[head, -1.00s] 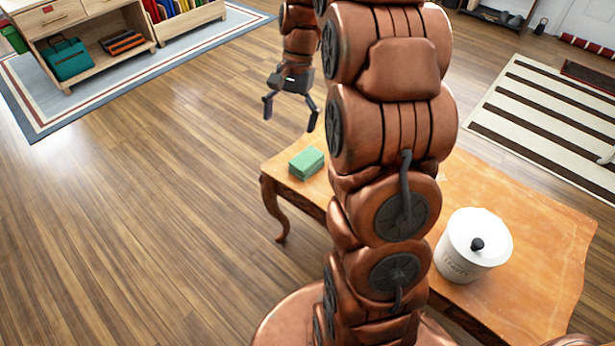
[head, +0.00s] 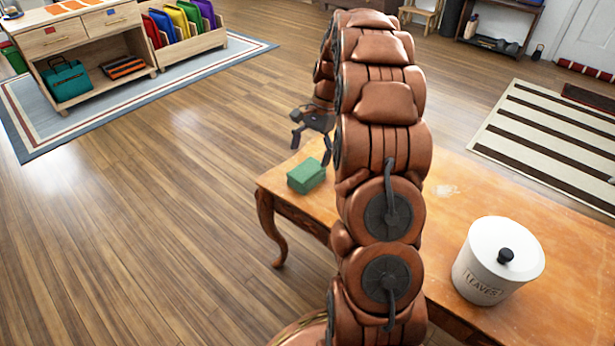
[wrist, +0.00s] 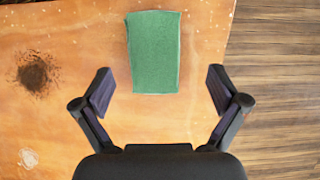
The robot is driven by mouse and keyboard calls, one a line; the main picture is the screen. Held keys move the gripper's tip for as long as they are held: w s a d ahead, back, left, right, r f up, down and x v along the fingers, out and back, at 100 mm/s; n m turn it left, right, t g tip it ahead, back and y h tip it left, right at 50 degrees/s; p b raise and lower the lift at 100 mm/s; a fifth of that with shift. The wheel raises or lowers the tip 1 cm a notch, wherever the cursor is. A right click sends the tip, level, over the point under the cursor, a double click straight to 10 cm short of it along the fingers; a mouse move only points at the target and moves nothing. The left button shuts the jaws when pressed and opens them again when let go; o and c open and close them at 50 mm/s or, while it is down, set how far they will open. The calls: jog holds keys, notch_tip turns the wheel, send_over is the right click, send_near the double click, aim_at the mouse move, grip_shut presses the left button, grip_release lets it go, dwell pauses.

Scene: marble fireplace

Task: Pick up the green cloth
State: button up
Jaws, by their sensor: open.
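The green cloth (head: 306,176) is a folded block lying on the left end of the wooden table (head: 462,200). In the wrist view the cloth (wrist: 153,52) lies near the table's edge, ahead of and between my fingertips. My gripper (head: 311,148) is open and empty, above the table close to the cloth in the head view. In the wrist view my gripper (wrist: 160,86) has its two fingers spread wider than the cloth, not touching it. My arm hides part of the table in the head view.
A white lidded canister (head: 497,262) stands on the right part of the table. A dark stain (wrist: 37,73) marks the tabletop left of the cloth. Open wooden floor (head: 150,220) lies left of the table. A striped rug (head: 555,140) lies beyond it.

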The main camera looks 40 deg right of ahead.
aim_at(308, 168)
jog(key=x, duration=0.1)
jog(key=b+x, duration=0.2)
jog(key=x, duration=0.1)
jog(key=shift+s+f, duration=0.1)
jog(key=shift+s, duration=0.25)
jog(key=shift+a+f, duration=0.2)
jog(key=shift+f, duration=0.1)
jog(key=shift+f+p, duration=0.25)
jog(key=shift+p, duration=0.1)
dwell(0.4)
jog(key=c, duration=1.2)
jog(key=shift+r+b, duration=0.1)
jog(key=shift+b, duration=0.5)
